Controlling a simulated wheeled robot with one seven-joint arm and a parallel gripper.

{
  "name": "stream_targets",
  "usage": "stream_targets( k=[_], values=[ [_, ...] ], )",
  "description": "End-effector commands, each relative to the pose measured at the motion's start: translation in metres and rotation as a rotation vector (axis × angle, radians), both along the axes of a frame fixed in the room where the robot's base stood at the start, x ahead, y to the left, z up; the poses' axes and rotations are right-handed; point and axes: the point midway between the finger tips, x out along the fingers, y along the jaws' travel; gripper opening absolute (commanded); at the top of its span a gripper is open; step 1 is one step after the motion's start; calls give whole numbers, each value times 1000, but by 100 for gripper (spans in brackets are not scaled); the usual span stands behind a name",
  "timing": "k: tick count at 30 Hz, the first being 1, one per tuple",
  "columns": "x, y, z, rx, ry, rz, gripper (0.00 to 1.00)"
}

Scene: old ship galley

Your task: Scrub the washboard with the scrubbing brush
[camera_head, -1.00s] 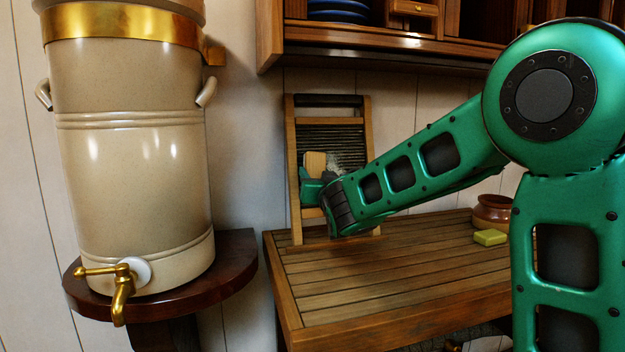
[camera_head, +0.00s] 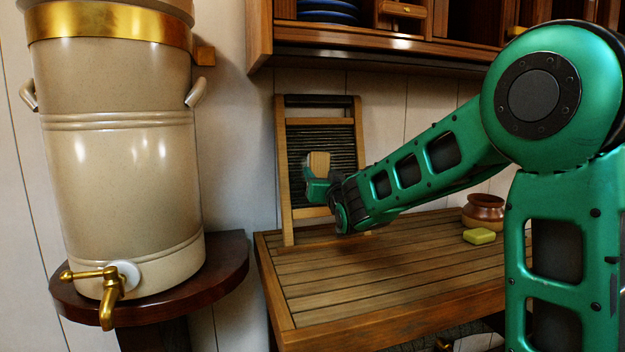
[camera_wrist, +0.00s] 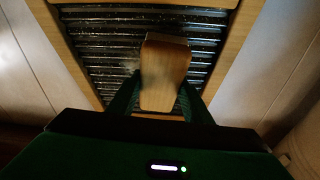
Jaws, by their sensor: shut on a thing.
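The washboard (camera_head: 350,148) has a wooden frame and a dark ribbed panel. It stands upright at the back of the slatted wooden table, against the wall. My gripper (camera_head: 318,182) is in front of the panel, shut on the wooden scrubbing brush (camera_head: 319,162). In the wrist view the brush (camera_wrist: 163,72) is between the two fingers (camera_wrist: 160,98), in front of the ribbed panel (camera_wrist: 100,45), with pale bristles faintly visible at its left. The panel looks wet or speckled there. I cannot tell for certain whether the bristles touch the ribs.
A yellow-green soap bar (camera_head: 479,236) and a brown pot (camera_head: 484,211) sit on the right of the table (camera_head: 385,275). A large stoneware water dispenser (camera_head: 120,170) with a brass tap stands on a shelf (camera_head: 230,262) at left. A wooden cupboard (camera_head: 400,55) hangs above.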

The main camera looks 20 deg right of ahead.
Motion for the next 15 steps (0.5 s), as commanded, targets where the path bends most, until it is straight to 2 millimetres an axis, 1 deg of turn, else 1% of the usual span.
stream_targets(
  k=[1,9,15],
  values=[
    [0,-5,1,-1,-2,-3,11],
    [2,-25,0,-1,-2,-3,11],
    [2,-31,0,-1,-1,-2,11]
  ],
)
